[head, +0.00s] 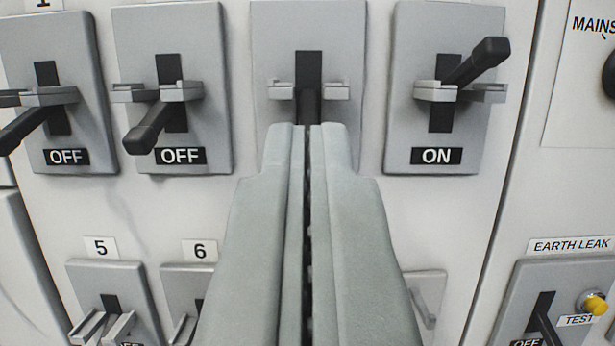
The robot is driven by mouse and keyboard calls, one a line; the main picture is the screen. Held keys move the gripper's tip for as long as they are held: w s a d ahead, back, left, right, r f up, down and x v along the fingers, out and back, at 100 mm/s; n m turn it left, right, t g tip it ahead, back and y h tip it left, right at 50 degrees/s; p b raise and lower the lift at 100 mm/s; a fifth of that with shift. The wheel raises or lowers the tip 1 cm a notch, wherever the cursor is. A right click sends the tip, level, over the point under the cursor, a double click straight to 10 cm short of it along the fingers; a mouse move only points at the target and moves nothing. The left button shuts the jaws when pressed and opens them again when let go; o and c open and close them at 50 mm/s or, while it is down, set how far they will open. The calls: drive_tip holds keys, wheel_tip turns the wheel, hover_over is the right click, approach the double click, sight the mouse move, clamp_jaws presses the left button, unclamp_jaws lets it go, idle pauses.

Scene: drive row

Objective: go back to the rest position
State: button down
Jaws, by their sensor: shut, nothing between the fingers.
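My gripper (307,128) is in the middle of the head view, its two grey fingers pressed together with nothing between them. Its tips are in front of the third grey switch unit (345,35) in the upper row. The fingers hide that unit's lower part and label, and I cannot tell its lever position or whether the tips touch it. To its right is a switch (437,90) with its black lever up and an ON label. To its left, two switches (175,85) (55,90) have their levers down and OFF labels.
Below is a second row with switches marked 5 (108,290) and 6 (185,285), partly hidden by my fingers. An earth leak unit (530,290) with a yellow test button (593,304) is at lower right. A MAINS panel (575,90) is at upper right.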

idle(0.3)
drive_tip(key=s+f+g, duration=0.1)
drive_tip(key=s+f, duration=0.4)
drive_tip(key=s, duration=0.8)
drive_tip(key=s+f+g, duration=0.2)
drive_tip(key=s+f, duration=0.3)
drive_tip(key=s, duration=0.9)
drive_tip(key=s+f+g, duration=0.1)
drive_tip(key=s+f, duration=0.5)
drive_tip(key=s, duration=0.8)
drive_tip(key=shift+s+g, duration=0.2)
drive_tip(key=shift+g, duration=0.2)
drive_tip(key=shift+r, duration=0.1)
